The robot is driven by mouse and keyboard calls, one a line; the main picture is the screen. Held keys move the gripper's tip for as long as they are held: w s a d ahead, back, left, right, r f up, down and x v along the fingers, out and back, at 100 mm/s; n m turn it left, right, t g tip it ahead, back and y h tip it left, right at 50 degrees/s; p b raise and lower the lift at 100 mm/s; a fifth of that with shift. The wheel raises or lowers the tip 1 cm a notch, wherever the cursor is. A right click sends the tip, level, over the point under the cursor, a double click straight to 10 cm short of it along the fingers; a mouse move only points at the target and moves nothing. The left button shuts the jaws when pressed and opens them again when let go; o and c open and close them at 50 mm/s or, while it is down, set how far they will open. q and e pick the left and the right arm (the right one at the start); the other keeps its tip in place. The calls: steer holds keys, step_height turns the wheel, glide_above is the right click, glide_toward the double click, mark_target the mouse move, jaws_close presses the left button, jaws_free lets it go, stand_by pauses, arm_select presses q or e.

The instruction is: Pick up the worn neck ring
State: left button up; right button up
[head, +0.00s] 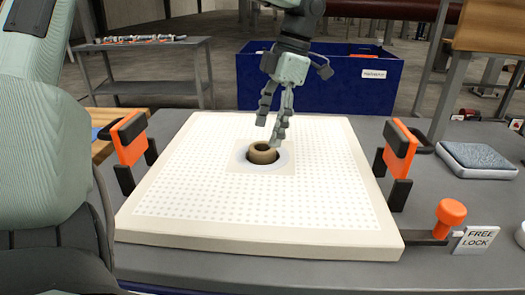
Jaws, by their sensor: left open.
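The worn neck ring (263,153) is a tan-brown ring. It sits in the round central hole of the white perforated plate (330,215), and its upper rim shows. Its lower part is hidden in the hole. My left gripper (269,131) hangs just above the ring, pointing down, with its fingers apart and nothing between them. The fingertips are close to the ring's far side; I cannot tell whether one touches it. My right gripper is not in view.
Orange-and-black clamps stand at the plate's left (130,140) and right (397,150). An orange knob (450,213) is beside a "FREE LOCK" sign (476,240). A grey pad (478,158) lies at right. A blue bin (345,88) stands behind the plate.

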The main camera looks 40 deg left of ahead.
mark_target(264, 142)
arm_select(q)
steer(key=x, duration=0.2)
steer(key=shift+s+f, duration=0.2)
steer(key=shift+f, duration=0.2)
steer(key=shift+a+f, duration=0.15)
steer(key=shift+f, duration=0.35)
steer(key=c, duration=1.2)
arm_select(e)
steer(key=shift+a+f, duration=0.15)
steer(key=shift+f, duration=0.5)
arm_select(q)
steer(key=shift+r, duration=0.2)
steer(key=shift+c, duration=0.2)
